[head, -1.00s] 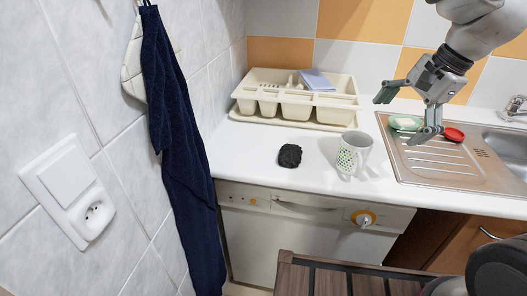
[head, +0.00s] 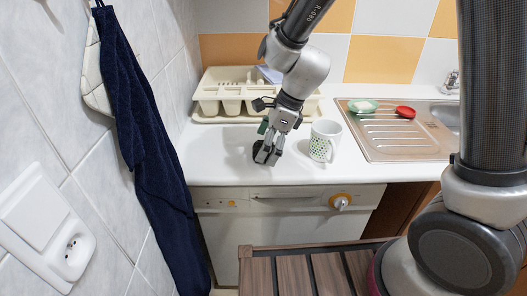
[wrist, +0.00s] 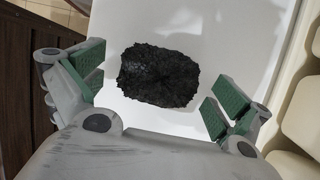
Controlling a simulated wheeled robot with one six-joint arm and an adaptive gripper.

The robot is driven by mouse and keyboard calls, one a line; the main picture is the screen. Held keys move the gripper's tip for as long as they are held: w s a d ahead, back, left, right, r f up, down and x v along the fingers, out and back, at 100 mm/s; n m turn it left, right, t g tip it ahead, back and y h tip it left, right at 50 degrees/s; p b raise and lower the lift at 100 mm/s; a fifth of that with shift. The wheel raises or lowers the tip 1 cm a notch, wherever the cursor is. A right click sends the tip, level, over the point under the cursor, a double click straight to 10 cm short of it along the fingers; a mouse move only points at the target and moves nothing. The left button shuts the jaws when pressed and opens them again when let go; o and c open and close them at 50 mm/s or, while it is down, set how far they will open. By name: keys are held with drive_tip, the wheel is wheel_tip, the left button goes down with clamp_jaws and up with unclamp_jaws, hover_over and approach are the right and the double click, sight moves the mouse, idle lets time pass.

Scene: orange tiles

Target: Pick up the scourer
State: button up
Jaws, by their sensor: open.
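The scourer (wrist: 158,75) is a black, rough, crumpled lump lying on the white counter. In the wrist view it sits between the open green-padded fingers of my gripper (wrist: 160,92), apart from both, slightly nearer the left one. In the head view my gripper (head: 268,153) points down at the counter, left of the mug, and mostly hides the scourer there. I cannot tell the exact height of the fingertips above the counter.
A white mug with green dots (head: 324,141) stands close to the right of my gripper. A cream dish rack (head: 208,106) is behind. A steel sink (head: 385,145) with a red object (head: 405,112) and a green dish (head: 362,106) is to the right. A dark blue towel (head: 150,150) hangs at left.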

drive_tip(key=c, duration=0.8)
drive_tip(key=shift+r, duration=0.1)
